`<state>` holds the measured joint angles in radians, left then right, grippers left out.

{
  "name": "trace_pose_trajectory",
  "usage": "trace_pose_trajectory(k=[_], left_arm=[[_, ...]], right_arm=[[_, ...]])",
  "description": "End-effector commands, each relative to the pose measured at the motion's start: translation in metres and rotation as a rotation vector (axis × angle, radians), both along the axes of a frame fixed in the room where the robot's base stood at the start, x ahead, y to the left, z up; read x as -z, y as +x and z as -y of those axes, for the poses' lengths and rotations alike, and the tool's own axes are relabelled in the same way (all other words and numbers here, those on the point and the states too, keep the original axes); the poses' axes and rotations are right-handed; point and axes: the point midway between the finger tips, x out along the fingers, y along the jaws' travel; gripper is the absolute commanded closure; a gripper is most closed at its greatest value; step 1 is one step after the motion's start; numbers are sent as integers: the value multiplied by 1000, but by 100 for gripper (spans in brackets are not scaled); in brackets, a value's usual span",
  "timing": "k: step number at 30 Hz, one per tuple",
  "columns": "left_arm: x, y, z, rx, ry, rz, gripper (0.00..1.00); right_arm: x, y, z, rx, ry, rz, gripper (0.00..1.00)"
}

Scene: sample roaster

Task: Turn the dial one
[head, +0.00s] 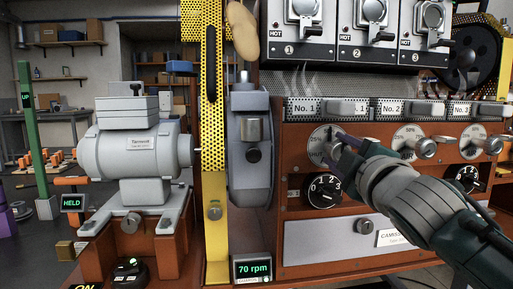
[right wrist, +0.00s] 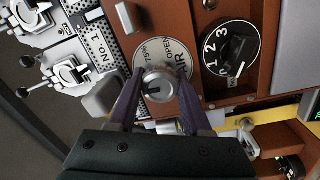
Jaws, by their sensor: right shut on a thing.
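In the head view, my right gripper (head: 343,150) reaches in from the right to the leftmost of the round white percentage dials (head: 319,137). In the right wrist view, my right gripper (right wrist: 160,84) has its two purple fingers on either side of that dial's silver knob (right wrist: 158,80), shut on it. The knob has a dark mark at its left side. The plate behind reads "AIR" and "OPEN". A black numbered dial (head: 322,190) sits just below in the head view; it also shows at upper right in the wrist view (right wrist: 230,49). My left gripper is out of view.
More percentage dials (head: 472,141) and a second black numbered dial (head: 467,180) lie to the right. A grey motor (head: 136,150) and a yellow perforated guard (head: 212,120) stand left. A display (head: 252,268) reads 70 rpm.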

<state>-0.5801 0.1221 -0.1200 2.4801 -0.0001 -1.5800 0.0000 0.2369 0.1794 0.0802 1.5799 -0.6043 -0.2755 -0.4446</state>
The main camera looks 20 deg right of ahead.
Motion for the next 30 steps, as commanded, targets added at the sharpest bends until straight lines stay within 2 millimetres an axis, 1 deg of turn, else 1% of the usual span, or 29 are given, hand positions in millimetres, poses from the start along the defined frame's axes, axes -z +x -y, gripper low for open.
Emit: trace_pose_trajectory(k=[18,24,30], left_arm=[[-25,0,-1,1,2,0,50],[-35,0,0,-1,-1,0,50],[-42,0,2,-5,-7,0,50]], right_arm=[[0,0,0,3,571,130,100],[0,0,0,3,738,170,100],[0,0,0,3,868,201,100]])
